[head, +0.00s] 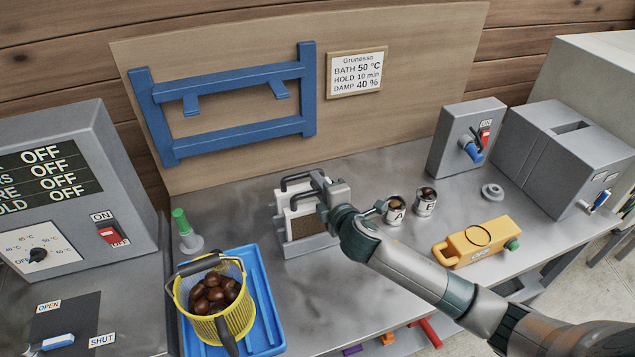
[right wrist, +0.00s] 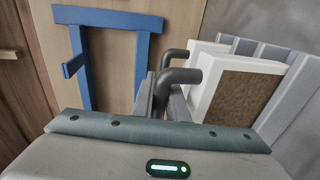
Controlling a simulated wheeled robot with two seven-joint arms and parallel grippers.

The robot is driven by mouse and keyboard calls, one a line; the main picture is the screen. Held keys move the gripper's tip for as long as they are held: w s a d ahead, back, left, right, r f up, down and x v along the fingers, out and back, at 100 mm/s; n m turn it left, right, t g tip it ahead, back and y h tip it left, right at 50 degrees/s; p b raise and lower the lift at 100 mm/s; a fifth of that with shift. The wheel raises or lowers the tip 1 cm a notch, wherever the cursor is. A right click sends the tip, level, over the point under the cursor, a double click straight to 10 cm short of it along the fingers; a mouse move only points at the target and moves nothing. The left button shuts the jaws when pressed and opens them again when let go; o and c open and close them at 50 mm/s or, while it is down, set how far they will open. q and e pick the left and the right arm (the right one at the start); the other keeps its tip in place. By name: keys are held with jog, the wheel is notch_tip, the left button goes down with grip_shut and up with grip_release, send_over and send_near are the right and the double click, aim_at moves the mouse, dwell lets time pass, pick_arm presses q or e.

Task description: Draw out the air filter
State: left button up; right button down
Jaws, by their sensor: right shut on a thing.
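The air filter (head: 302,226) is a white-framed panel with brown mesh, standing upright in a grey slotted holder (head: 309,246) on the metal bench. A second white frame stands just behind it, and each has a dark bent handle. My right gripper (head: 320,187) is at the top of the filters, shut on the nearer filter's dark handle (right wrist: 181,77). In the right wrist view the filter (right wrist: 234,92) is right of the fingers, with its brown mesh facing out. The holder's grey ribs (right wrist: 282,72) are beside it. My left gripper is not in view.
A yellow basket of chestnuts (head: 238,317) stands on a blue tray (head: 262,300) at front left. Two metal cups (head: 425,203), a yellow bottle (head: 478,242) and grey machines (head: 565,155) are to the right. A blue rack (head: 235,78) hangs behind.

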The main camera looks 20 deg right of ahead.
jog(key=shift+f+b, duration=0.85)
jog(key=shift+f, duration=0.55)
jog(key=c, duration=1.7)
grip_release()
jog(key=shift+o, duration=0.2)
jog(key=shift+s, duration=0.15)
jog(key=b+v, duration=0.3)
jog(key=v, duration=1.4)
jog(key=shift+r+b, duration=0.2)
jog(key=shift+b, duration=0.15)
jog(key=shift+s+f, duration=0.1)
jog(key=shift+s, duration=0.05)
